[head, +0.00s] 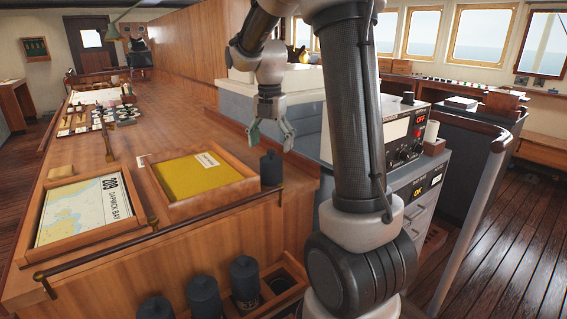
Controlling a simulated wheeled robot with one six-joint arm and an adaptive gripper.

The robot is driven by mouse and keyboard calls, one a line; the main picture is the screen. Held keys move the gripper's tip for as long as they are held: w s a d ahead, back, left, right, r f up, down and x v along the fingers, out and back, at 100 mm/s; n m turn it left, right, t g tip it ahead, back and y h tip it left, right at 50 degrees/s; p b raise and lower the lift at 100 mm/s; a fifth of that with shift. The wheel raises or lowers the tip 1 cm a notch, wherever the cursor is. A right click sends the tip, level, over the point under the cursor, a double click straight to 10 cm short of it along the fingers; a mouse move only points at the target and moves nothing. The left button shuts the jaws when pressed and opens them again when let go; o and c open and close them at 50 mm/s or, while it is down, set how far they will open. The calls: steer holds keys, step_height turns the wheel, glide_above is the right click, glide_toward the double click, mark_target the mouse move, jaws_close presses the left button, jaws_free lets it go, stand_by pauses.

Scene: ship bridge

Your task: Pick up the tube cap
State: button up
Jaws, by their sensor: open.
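A dark blue-grey cylinder with a small knob on top, which looks like a tube cap (271,169), stands upright on the wooden counter (140,168) near its right end, beside the yellow-filled tray. My gripper (270,138) hangs above it with its greenish fingers spread and nothing between them. Similar dark capped cylinders, one at left (155,308), one in the middle (204,296) and one at right (244,279), sit in the rack below the counter's front edge. The picture does not show for sure which one the task means.
A wooden tray with a yellow sheet (197,177) and a framed chart (88,208) lie on the counter. A brass-ended rail (190,215) runs along the front edge. A grey instrument cabinet (405,140) stands to the right. An open rack slot (278,285) shows below.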

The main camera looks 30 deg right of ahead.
mark_target(271, 164)
steer(key=f, duration=0.7)
steer(key=shift+s+a, duration=0.1)
steer(key=shift+s, duration=0.1)
steer(key=shift+c, duration=0.2)
steer(key=shift+r, duration=0.1)
steer(key=c, duration=1.1)
